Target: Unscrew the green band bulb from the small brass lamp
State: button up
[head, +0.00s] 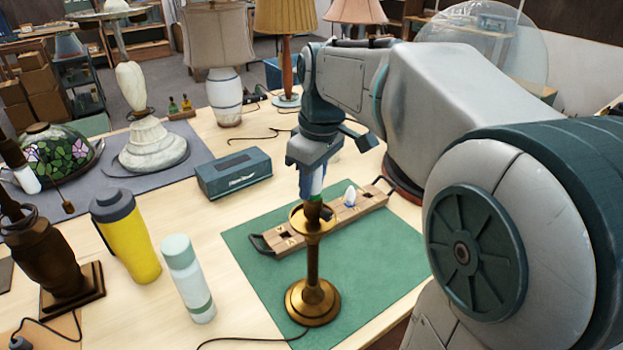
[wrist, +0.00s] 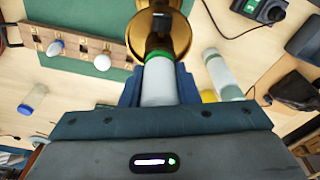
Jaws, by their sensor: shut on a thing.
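The small brass lamp (head: 312,268) stands upright on the green mat (head: 262,272), with a round base and a dish-like collar at the top. My gripper (head: 312,184) is above it, pointing down, and is shut on the white bulb with a green band (head: 317,186). In the wrist view the bulb (wrist: 158,84) sits between the jaws, its green band toward the dark socket of the lamp (wrist: 176,32). The bulb is in line with the socket; I cannot tell whether its thread is engaged. The jaws partly hide the bulb.
A wooden bulb rack (head: 325,221) stands close behind the lamp, with a white bulb (head: 350,196) in it. A pale bottle (head: 188,280), yellow bottle (head: 128,238) and blue box (head: 234,174) stand to the left. A cord (head: 255,339) runs from the lamp's base.

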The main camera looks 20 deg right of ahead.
jog(key=shift+n, duration=0.9)
jog(key=n, duration=0.3)
jog(key=n+g, duration=0.1)
jog(key=n, duration=0.4)
jog(key=shift+r+y, duration=0.1)
jog(key=shift+y, duration=0.2)
jog(key=o, duration=1)
jog(key=shift+s, duration=0.1)
